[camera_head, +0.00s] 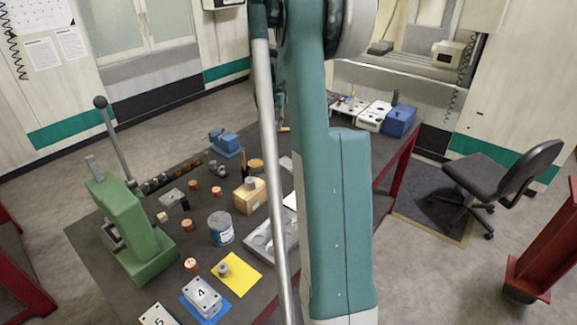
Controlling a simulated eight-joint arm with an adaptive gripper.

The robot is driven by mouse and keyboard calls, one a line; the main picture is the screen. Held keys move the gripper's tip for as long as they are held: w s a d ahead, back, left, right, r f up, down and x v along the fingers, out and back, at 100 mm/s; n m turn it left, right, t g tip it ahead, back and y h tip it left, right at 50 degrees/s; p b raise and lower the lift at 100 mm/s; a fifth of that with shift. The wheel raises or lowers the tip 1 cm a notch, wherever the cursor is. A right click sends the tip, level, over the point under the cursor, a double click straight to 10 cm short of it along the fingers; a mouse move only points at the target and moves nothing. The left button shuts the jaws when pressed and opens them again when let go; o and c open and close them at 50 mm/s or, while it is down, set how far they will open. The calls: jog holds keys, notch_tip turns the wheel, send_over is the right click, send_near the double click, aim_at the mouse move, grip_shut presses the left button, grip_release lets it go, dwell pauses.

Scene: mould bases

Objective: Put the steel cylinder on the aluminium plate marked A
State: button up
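A small grey, steel-looking cylinder (224,270) stands upright on a yellow sheet (241,275) near the front of the dark table. A pale metal plate (202,294) with holes lies on a blue sheet just in front of it; its mark looks like a 4 or an A, and I cannot tell which. A second pale plate (158,316), marked with what looks like a 5, is cut off by the bottom edge. Another small grey piece (251,183) sits on a wooden block. My gripper does not show; my arm crosses the middle of the view.
A green lever press (135,230) stands at the table's left. Several copper-coloured cylinders, a grey-blue tin (221,229) and the wooden block (249,198) stand mid-table. A grey tray (262,243) is partly behind my arm. A blue box (399,121) stands at the far right end.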

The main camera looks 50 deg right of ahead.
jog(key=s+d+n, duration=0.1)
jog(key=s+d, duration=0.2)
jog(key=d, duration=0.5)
send_over(288, 163)
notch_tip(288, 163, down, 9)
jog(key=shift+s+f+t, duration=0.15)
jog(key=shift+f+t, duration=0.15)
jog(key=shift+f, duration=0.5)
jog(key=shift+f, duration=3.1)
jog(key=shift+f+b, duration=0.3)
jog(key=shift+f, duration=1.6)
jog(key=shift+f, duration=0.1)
